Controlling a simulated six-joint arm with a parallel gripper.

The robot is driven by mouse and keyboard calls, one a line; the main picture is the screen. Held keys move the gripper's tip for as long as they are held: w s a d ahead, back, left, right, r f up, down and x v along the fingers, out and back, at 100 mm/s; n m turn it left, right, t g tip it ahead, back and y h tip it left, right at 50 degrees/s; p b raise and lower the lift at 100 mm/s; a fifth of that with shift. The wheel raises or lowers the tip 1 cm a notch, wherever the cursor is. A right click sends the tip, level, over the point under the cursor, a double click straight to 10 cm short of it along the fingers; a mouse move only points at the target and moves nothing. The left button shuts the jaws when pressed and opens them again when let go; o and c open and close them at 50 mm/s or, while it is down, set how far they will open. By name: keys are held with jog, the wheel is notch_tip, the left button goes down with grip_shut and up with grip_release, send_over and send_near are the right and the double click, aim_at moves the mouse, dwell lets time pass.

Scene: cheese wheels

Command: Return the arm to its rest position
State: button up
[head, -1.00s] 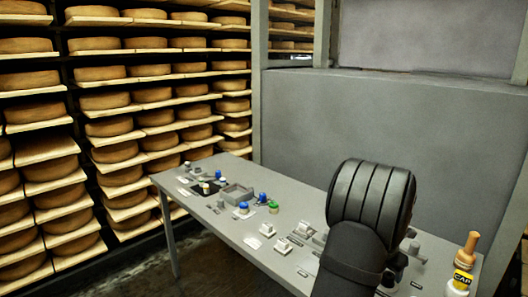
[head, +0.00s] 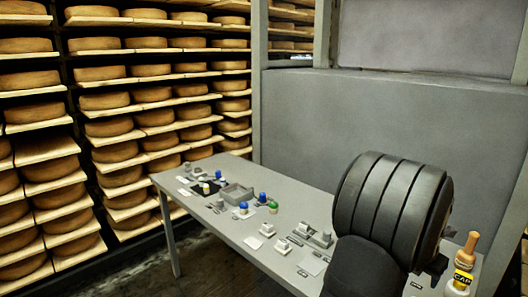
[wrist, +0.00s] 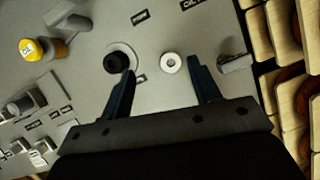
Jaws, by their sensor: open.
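My gripper (wrist: 160,85) shows in the wrist view with its two dark fingers spread apart and nothing between them. It is above the grey table (wrist: 190,25). A black round knob (wrist: 117,62) on a pale disc is by the left fingertip, and a white ring (wrist: 171,63) lies on the table between the line of the fingers. I cannot tell the height above them.
Shelves of cheese wheels (head: 105,102) rise at left; a grey wall (head: 390,115) stands behind.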

jog(key=w+a, duration=0.3)
jog(key=a, duration=0.7)
jog(key=w+a+f, duration=0.2)
jog(key=w, duration=0.1)
jog(key=w+a+f, duration=0.2)
jog(key=w, duration=0.1)
jog(key=w+a+f, duration=0.2)
jog(key=w, duration=0.1)
jog(key=shift+f, duration=0.35)
jog(key=shift+w+f, duration=0.2)
jog(key=shift+f, duration=1.25)
